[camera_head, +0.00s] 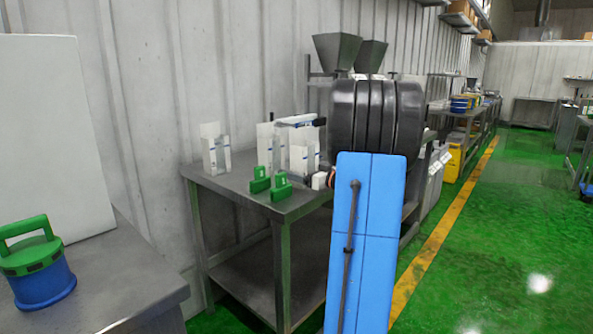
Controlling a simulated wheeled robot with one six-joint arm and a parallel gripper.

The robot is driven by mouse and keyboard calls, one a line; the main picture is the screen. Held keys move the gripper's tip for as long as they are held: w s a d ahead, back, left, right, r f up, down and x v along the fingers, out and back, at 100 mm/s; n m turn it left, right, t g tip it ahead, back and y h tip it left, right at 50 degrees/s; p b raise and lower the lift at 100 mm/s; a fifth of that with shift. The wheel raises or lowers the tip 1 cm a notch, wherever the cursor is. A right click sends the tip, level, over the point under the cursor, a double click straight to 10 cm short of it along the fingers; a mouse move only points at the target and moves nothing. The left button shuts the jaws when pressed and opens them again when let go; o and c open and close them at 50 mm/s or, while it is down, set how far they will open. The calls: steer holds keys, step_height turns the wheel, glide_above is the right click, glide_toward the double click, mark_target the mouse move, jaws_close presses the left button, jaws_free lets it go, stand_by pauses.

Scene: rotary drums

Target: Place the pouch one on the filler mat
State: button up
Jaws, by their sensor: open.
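One pouch (215,150) is at the left, one (265,146) is in the middle, and one (304,152) is nearer the black drum shapes. I cannot tell which is pouch one. No filler mat can be made out on the table. My blue arm link fills the lower centre and hides the table's right end. I cannot make out my gripper's fingers; a small white part with an orange ring (322,180) shows beside the link, and I cannot tell what it belongs to.
Two green handled blocks (260,180) (281,187) stand near the front of the metal table (235,186). Grey hoppers (337,49) rise behind. A blue tub with a green handled lid (40,265) sits on a nearer left table. Green floor (490,240) is clear at right.

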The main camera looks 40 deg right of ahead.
steer(key=shift+o, duration=0.2)
steer(key=s+d, duration=0.1)
steer(key=s, duration=1.5)
steer(key=shift+s, duration=0.15)
steer(key=shift+o, duration=0.2)
steer(key=shift+s+r, duration=0.1)
steer(key=shift+r, duration=0.1)
steer(key=g, duration=0.3)
glide_toward(312, 162)
steer(key=x, duration=1.2)
steer(key=shift+a+x, duration=0.1)
steer(key=shift+x, duration=1.15)
steer(key=shift+a+x, duration=0.15)
steer(key=shift+x, duration=1.1)
steer(key=c, duration=1.3)
steer(key=shift+c, duration=0.2)
